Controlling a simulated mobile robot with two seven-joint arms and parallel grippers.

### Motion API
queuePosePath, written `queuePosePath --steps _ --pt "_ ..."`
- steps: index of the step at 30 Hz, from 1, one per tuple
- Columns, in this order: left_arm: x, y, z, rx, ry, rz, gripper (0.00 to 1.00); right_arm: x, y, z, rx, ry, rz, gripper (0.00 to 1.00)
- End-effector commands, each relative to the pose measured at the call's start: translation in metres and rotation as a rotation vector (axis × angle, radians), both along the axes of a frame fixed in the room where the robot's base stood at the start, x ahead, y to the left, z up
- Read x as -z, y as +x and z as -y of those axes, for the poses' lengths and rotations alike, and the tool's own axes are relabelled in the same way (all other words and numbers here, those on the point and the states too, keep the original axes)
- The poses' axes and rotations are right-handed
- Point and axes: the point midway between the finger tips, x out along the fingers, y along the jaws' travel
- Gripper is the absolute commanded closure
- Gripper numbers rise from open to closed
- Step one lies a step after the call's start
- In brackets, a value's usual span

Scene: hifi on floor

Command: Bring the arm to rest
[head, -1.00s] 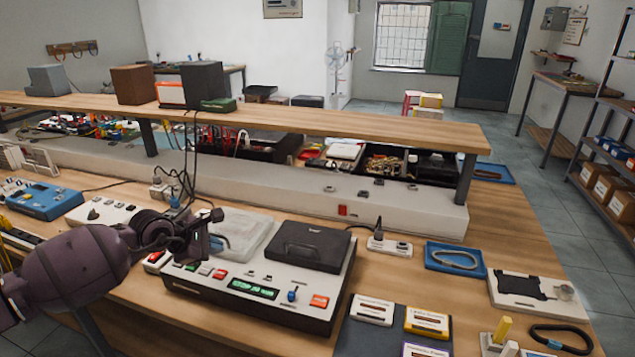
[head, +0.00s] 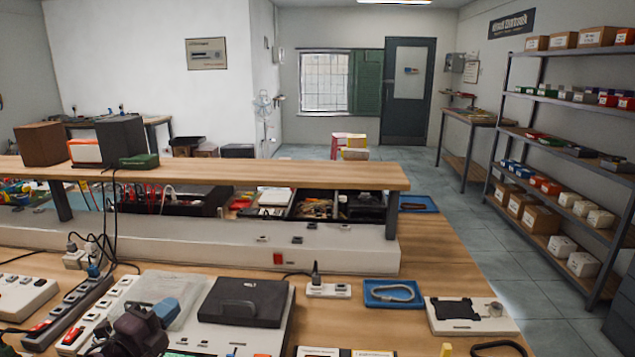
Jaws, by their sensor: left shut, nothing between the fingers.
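My left arm's gripper (head: 163,312) shows at the bottom left of the head view, dark purple and black. It is shut and empty. It appears over the left part of the pale deck with the black lid (head: 243,302), in front of a clear cover (head: 165,290). I cannot tell how high it hangs above the deck or whether it touches. Most of my left arm lies below the picture's edge. My right gripper is not in view.
The wooden workbench (head: 433,258) has a raised shelf (head: 290,176) behind the deck. A power strip (head: 68,312) lies to the left. Open floor (head: 500,255) lies beyond the bench's right side.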

Motion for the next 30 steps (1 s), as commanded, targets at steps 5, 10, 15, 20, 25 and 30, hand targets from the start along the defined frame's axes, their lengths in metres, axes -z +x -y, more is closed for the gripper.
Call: queuePosePath --steps 5,10,15,20,25,30 --pt "0.065 -0.043 -0.003 -0.161 -0.51 -0.284 1.0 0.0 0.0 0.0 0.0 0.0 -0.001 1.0" --pt "0.133 -0.103 0.001 -0.328 -0.943 -0.541 1.0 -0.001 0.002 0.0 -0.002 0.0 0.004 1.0" --pt "0.185 -0.17 0.011 -0.467 -1.228 -0.696 1.0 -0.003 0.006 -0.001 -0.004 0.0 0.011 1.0" --pt "0.218 -0.225 0.014 -0.583 -1.339 -0.748 1.0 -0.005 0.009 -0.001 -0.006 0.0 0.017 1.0" --pt "0.239 -0.261 0.015 -0.658 -1.372 -0.784 1.0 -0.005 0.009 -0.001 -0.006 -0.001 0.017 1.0" --pt "0.244 -0.27 0.014 -0.674 -1.368 -0.795 1.0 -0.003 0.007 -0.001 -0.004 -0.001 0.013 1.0"
